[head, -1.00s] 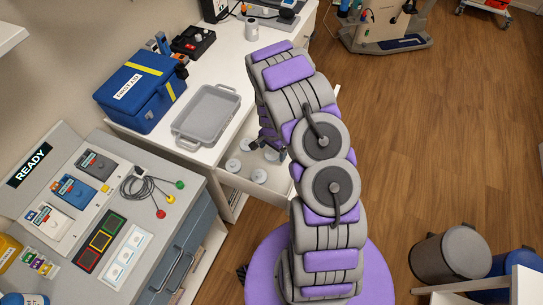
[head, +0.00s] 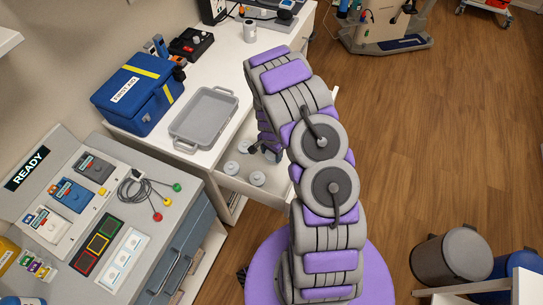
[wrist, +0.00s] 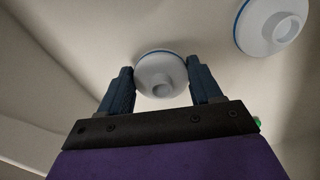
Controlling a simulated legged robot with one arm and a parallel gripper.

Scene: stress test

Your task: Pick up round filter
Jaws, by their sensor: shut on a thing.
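A white round filter (wrist: 161,76) with a short round spout sits between the two dark fingers of my gripper (wrist: 162,84) in the wrist view. My gripper is shut on it. A second round filter (wrist: 277,24) with a blue rim lies to the upper right in the wrist view, apart from the fingers. In the head view, several round filters (head: 231,168) stand in the open white drawer (head: 274,197). My arm hides part of the drawer and most of my gripper there, so the held filter's height above the drawer floor is hard to judge.
A grey tray (head: 204,117) and a blue first aid box (head: 138,98) stand on the white desk above the drawer. A grey panel with a READY sign (head: 27,167) and coloured leads is at the lower left. The wooden floor at right is mostly clear.

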